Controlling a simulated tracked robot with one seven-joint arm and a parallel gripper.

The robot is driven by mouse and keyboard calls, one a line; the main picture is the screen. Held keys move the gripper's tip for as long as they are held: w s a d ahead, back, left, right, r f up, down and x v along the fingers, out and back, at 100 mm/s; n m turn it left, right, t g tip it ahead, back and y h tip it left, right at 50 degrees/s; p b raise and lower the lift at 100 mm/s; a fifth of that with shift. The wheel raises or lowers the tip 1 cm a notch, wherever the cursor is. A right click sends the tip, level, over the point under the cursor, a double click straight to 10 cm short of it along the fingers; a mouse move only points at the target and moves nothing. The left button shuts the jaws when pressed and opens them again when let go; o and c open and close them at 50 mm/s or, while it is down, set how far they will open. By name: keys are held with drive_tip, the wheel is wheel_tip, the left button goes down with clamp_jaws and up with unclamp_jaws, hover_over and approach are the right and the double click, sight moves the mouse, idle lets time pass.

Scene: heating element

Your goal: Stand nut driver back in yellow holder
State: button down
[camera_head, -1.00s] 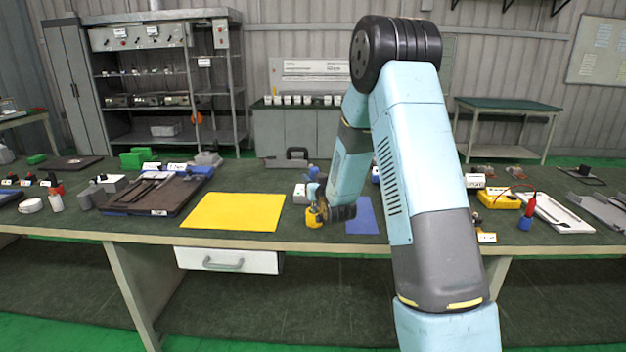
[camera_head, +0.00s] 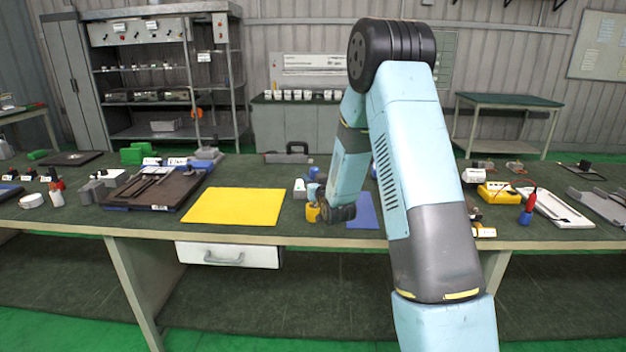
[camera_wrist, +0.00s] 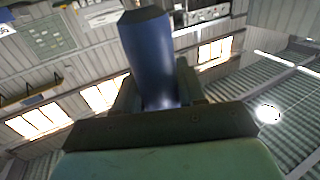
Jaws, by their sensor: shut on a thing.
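My gripper (camera_wrist: 158,88) is shut on the blue handle of the nut driver (camera_wrist: 147,50), which stands up between the two dark fingers in the wrist view. The driver's far end is not clear in that view. In the head view my dark wrist (camera_head: 340,213) hangs low over the table, right of the yellow mat. A small yellow piece (camera_head: 313,214), which looks like the holder, shows at its left side, with blue just above it. My arm hides part of this spot, and I cannot tell whether the driver touches the yellow piece.
A yellow mat (camera_head: 232,206) lies clear to the left and a blue mat (camera_head: 363,211) lies partly behind my arm. A dark tray (camera_head: 155,188) is farther left. On the right are a yellow meter (camera_head: 495,193), a red-and-blue tool (camera_head: 528,209) and a white tray (camera_head: 562,211).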

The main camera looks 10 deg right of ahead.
drive_tip(key=shift+f, duration=1.25)
drive_tip(key=c, duration=0.6)
unclamp_jaws()
drive_tip(key=shift+o, duration=0.2)
drive_tip(key=shift+s, duration=0.1)
drive_tip(key=s+d, duration=0.1)
drive_tip(key=s, duration=1.2)
drive_tip(key=shift+s+d, duration=0.15)
drive_tip(key=shift+s, duration=0.15)
